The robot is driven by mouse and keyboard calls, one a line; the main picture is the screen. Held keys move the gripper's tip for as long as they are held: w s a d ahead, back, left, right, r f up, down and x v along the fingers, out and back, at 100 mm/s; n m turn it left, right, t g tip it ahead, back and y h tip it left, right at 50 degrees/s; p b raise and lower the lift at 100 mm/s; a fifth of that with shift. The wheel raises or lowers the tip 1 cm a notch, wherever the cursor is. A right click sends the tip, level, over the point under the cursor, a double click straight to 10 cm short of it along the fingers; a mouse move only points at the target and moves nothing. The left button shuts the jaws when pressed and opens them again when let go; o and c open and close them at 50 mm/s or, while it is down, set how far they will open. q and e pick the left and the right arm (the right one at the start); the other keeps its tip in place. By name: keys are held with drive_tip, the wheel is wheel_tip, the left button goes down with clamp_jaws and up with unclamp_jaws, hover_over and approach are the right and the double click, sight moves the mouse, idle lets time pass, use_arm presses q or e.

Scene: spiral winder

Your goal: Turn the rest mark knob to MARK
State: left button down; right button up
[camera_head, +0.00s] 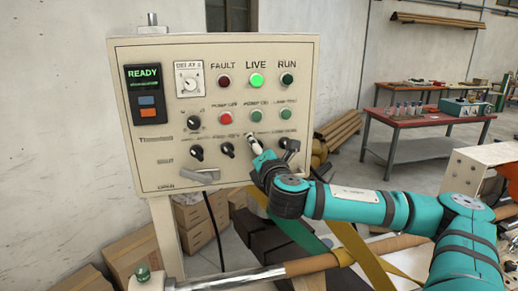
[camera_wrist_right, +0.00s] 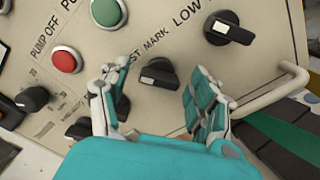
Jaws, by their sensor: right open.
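The rest mark knob (camera_wrist_right: 160,74) is black with a white mark at its left end in the right wrist view. It sits just below the label ending in "ST MARK" (camera_wrist_right: 146,46), whose start is hidden by a finger. My right gripper (camera_wrist_right: 160,98) is open, with one finger on each side of the knob in the picture. I cannot tell whether either finger touches it. In the head view my right gripper (camera_head: 253,146) is at the panel's lower row and covers the knob. My left gripper is not in view.
The control panel (camera_head: 155,100) carries neighbouring knobs, including a black knob (camera_head: 228,149) left of the gripper and the LOW knob (camera_wrist_right: 230,28) to its right. A pale handle (camera_wrist_right: 272,92) protrudes near the panel edge. A red button (camera_wrist_right: 66,58) is close by.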

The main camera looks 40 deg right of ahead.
drive_tip(key=shift+s+a+r, duration=0.1)
drive_tip(key=shift+c, duration=1.1)
drive_tip(key=c, duration=0.9)
drive_tip(key=shift+f+m+b, duration=0.2)
drive_tip(key=shift+m+b, duration=4.95)
drive_tip(key=shift+m, duration=1.75)
drive_tip(key=shift+c, duration=0.2)
